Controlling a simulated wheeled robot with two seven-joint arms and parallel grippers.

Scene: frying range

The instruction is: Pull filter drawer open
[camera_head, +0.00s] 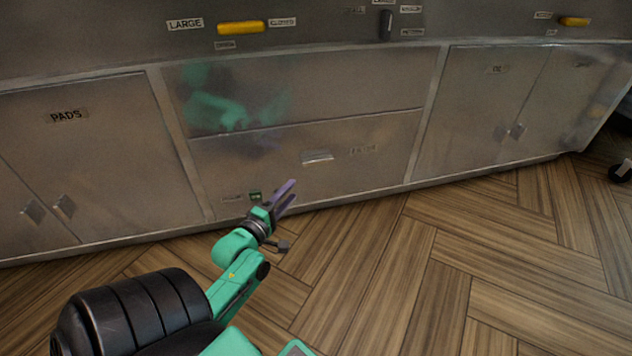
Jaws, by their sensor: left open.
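The filter drawer (370,170) is a steel panel low in the middle of the range front. It looks shut, its face flush with the panel above. Its small bright handle (317,157) sits near the middle of the upper part, with a faint label to its right. My left gripper (290,193) is in front of the drawer's lower part, below and a little left of the handle. Its two purple fingers are apart, point up and to the right, and hold nothing. It does not appear to touch the handle. My right gripper is not in the picture.
A cabinet door labelled PADS (95,150) is on the left, and double doors (485,110) are on the right. Yellow handles (241,28) sit on the upper panel. The wooden floor (420,270) is clear in front. A dark caster (621,172) shows at far right.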

